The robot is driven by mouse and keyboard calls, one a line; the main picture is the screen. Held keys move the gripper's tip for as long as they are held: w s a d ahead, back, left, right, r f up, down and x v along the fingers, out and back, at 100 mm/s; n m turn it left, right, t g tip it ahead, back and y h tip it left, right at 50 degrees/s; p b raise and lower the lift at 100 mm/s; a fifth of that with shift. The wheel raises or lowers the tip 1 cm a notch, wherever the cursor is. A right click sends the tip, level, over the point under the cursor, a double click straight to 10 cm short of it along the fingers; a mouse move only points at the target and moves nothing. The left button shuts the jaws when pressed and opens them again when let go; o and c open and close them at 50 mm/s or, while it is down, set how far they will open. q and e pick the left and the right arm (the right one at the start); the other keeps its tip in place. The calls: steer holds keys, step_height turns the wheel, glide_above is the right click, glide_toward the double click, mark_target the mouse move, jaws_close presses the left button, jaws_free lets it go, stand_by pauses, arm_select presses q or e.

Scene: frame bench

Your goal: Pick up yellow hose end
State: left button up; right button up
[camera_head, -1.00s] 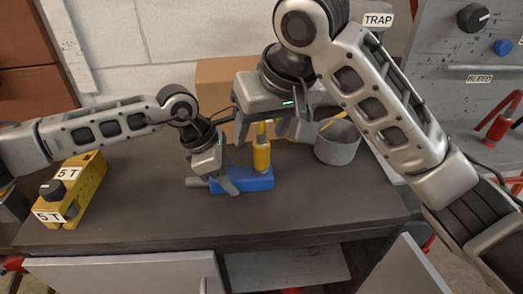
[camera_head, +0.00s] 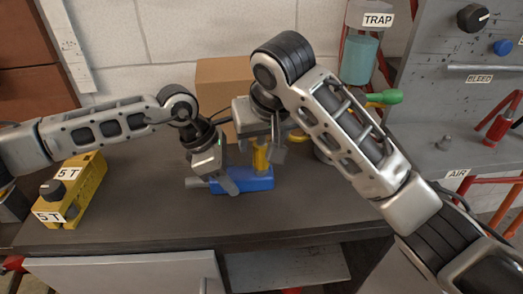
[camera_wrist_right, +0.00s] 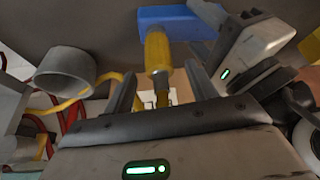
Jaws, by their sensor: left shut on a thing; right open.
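A yellow cylinder (camera_head: 260,156) stands upright on a blue block (camera_head: 250,181) on the bench. In the right wrist view the cylinder (camera_wrist_right: 158,50) has a narrow metal tip, and the blue block (camera_wrist_right: 180,18) is beyond it. My right gripper (camera_head: 259,143) is open, with its fingers on either side of the cylinder's upper part; I cannot tell if they touch it. My left gripper (camera_head: 225,182) is shut on the blue block at its left part. A thin yellow hose (camera_wrist_right: 75,101) curves beside a grey cup (camera_wrist_right: 65,72); its end is not clear.
A cardboard box (camera_head: 222,85) stands behind the grippers. A yellow block (camera_head: 78,190) marked 5 T is at the left of the bench (camera_head: 140,215). A grey panel (camera_head: 450,105) with knobs and a green handle (camera_head: 385,98) are at the right. The bench's front middle is clear.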

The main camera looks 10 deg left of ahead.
arm_select(q)
steer(key=shift+r, duration=0.1)
arm_select(e)
steer(key=shift+x, duration=0.95)
steer(key=c, duration=1.2)
steer(key=shift+r, duration=0.2)
steer(key=shift+r, duration=0.4)
step_height(320, 180, up, 3)
steer(key=shift+f, duration=0.15)
steer(key=s+d, duration=0.4)
steer(key=s, duration=0.4)
steer(key=s+d, duration=0.4)
steer(key=s, duration=0.4)
steer(key=shift+d+r, duration=0.1)
steer(key=shift+r, duration=2.3)
